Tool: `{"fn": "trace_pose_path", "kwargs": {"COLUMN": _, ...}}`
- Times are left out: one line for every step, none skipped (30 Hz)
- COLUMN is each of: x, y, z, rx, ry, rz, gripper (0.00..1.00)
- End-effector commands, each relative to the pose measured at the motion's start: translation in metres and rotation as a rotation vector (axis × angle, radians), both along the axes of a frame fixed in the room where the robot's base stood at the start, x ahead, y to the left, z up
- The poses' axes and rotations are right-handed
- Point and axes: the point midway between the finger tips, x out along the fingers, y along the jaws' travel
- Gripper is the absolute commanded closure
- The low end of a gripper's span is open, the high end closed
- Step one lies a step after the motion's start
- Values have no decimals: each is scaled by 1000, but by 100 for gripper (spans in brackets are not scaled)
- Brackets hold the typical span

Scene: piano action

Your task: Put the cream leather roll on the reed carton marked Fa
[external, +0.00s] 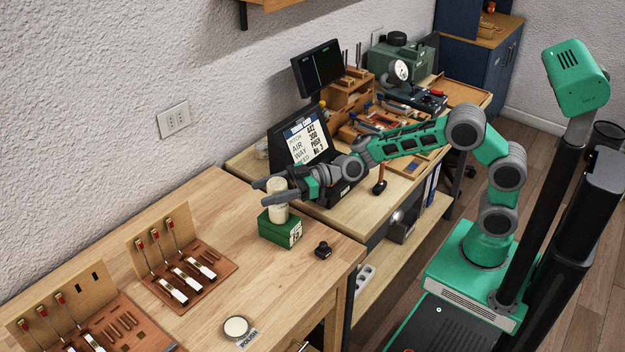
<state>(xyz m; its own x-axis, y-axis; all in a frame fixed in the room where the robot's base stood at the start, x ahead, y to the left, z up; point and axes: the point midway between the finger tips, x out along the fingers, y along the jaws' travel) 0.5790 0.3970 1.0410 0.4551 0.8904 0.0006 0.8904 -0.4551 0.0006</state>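The cream leather roll (278,213) stands upright at the top of a green carton (279,232) on the wooden bench. Its lower end appears to meet the carton's top; a small gap cannot be ruled out. The carton has a pale label on its right-hand face, too small to read surely. My gripper (261,193) reaches in from the right at the roll's upper part. One finger passes on the far side of the roll and one on the near side, partly hiding it. Whether the fingers press on it or stand slightly apart cannot be told.
A small black object (323,250) lies right of the carton. A round pale-topped tin (236,327) sits near the front edge, by a "POLISH" label. Racks with hammers (180,270) stand at left. A display board (304,140) stands behind my wrist. Bare bench lies around the carton.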

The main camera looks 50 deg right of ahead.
Motion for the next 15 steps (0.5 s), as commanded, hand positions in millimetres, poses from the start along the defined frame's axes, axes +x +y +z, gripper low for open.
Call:
{"fn": "trace_pose_path", "kwargs": {"x": 0, "y": 0, "z": 0, "rx": 0, "ry": 0, "rz": 0, "gripper": 36}}
{"fn": "trace_pose_path", "kwargs": {"x": 0, "y": 0, "z": 0, "rx": 0, "ry": 0, "rz": 0, "gripper": 34}}
{"fn": "trace_pose_path", "kwargs": {"x": 0, "y": 0, "z": 0, "rx": 0, "ry": 0, "rz": 0, "gripper": 31}}
{"fn": "trace_pose_path", "kwargs": {"x": 0, "y": 0, "z": 0, "rx": 0, "ry": 0, "rz": 0, "gripper": 29}}
{"fn": "trace_pose_path", "kwargs": {"x": 0, "y": 0, "z": 0, "rx": 0, "ry": 0, "rz": 0, "gripper": 29}}
{"fn": "trace_pose_path", "kwargs": {"x": 0, "y": 0, "z": 0, "rx": 0, "ry": 0, "rz": 0, "gripper": 29}}
{"fn": "trace_pose_path", "kwargs": {"x": 0, "y": 0, "z": 0, "rx": 0, "ry": 0, "rz": 0, "gripper": 29}}
{"fn": "trace_pose_path", "kwargs": {"x": 0, "y": 0, "z": 0, "rx": 0, "ry": 0, "rz": 0, "gripper": 29}}
{"fn": "trace_pose_path", "kwargs": {"x": 0, "y": 0, "z": 0, "rx": 0, "ry": 0, "rz": 0, "gripper": 29}}
{"fn": "trace_pose_path", "kwargs": {"x": 0, "y": 0, "z": 0, "rx": 0, "ry": 0, "rz": 0, "gripper": 29}}
{"fn": "trace_pose_path", "kwargs": {"x": 0, "y": 0, "z": 1, "rx": 0, "ry": 0, "rz": 0, "gripper": 29}}
{"fn": "trace_pose_path", "kwargs": {"x": 0, "y": 0, "z": 3, "rx": 0, "ry": 0, "rz": 0, "gripper": 29}}
{"fn": "trace_pose_path", "kwargs": {"x": 0, "y": 0, "z": 5, "rx": 0, "ry": 0, "rz": 0, "gripper": 29}}
{"fn": "trace_pose_path", "kwargs": {"x": 0, "y": 0, "z": 7, "rx": 0, "ry": 0, "rz": 0, "gripper": 29}}
{"fn": "trace_pose_path", "kwargs": {"x": -3, "y": -7, "z": 2, "rx": 0, "ry": 0, "rz": -2, "gripper": 29}}
